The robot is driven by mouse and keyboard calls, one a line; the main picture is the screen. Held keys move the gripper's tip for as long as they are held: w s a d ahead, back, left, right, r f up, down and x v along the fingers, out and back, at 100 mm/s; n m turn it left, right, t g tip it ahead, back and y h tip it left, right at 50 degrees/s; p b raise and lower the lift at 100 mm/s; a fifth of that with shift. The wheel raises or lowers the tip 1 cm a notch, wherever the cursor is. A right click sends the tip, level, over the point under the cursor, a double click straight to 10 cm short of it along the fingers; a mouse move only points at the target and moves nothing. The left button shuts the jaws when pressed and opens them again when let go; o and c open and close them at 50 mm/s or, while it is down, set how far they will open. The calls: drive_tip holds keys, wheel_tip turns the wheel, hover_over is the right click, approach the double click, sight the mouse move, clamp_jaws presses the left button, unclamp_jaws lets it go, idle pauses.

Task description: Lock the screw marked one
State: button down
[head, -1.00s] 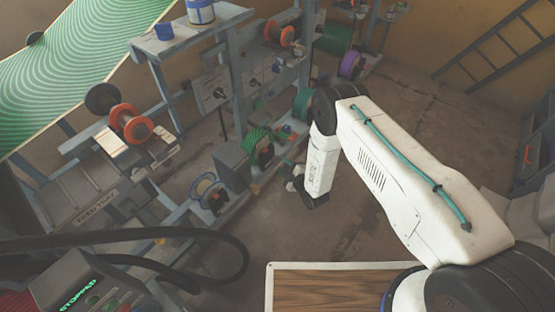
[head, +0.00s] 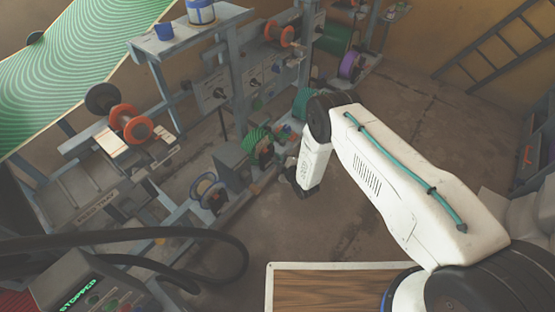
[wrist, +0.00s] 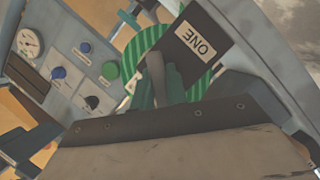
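A dark plate marked ONE (wrist: 195,40) shows upside down near the top of the wrist view, in front of a green striped disc (wrist: 138,46). A grey rod (wrist: 156,70) with a dark green lower part stands left of the plate; I cannot tell whether it is the screw. In the head view, the green striped disc (head: 256,138) is on the machine, just left of my forearm. My gripper (head: 291,173) is close to the machine there, mostly hidden by my wrist. Its fingers cannot be made out clearly, nor whether they touch anything.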

drive_tip(key=m+g, duration=0.1)
drive_tip(key=m, duration=0.2)
drive_tip(key=shift+g, duration=0.4)
drive_tip(key=shift+m+g+y, duration=0.6)
drive_tip(key=shift+m+g, duration=0.2)
drive_tip(key=shift+m, duration=0.4)
drive_tip(key=m+g+y, duration=0.1)
drive_tip(key=m, duration=0.1)
drive_tip(key=m+g+y, duration=0.1)
drive_tip(key=m, duration=0.1)
drive_tip(key=shift+s+f+m, duration=0.1)
drive_tip(key=shift+m, duration=0.3)
drive_tip(key=m+g+y, duration=0.1)
drive_tip(key=m, duration=0.1)
drive_tip(key=m+g+y, duration=0.1)
drive_tip(key=m, duration=0.1)
drive_tip(key=shift+s+m, duration=0.1)
drive_tip(key=shift+m, duration=0.2)
drive_tip(key=m+y, duration=0.1)
drive_tip(key=m, duration=0.1)
drive_tip(key=shift+a+m+g+y, duration=0.1)
drive_tip(key=shift+m+g+y, duration=0.2)
drive_tip(key=shift+m+y, duration=1)
drive_tip(key=shift+m, duration=0.8)
drive_tip(key=c, duration=1.4)
unclamp_jaws()
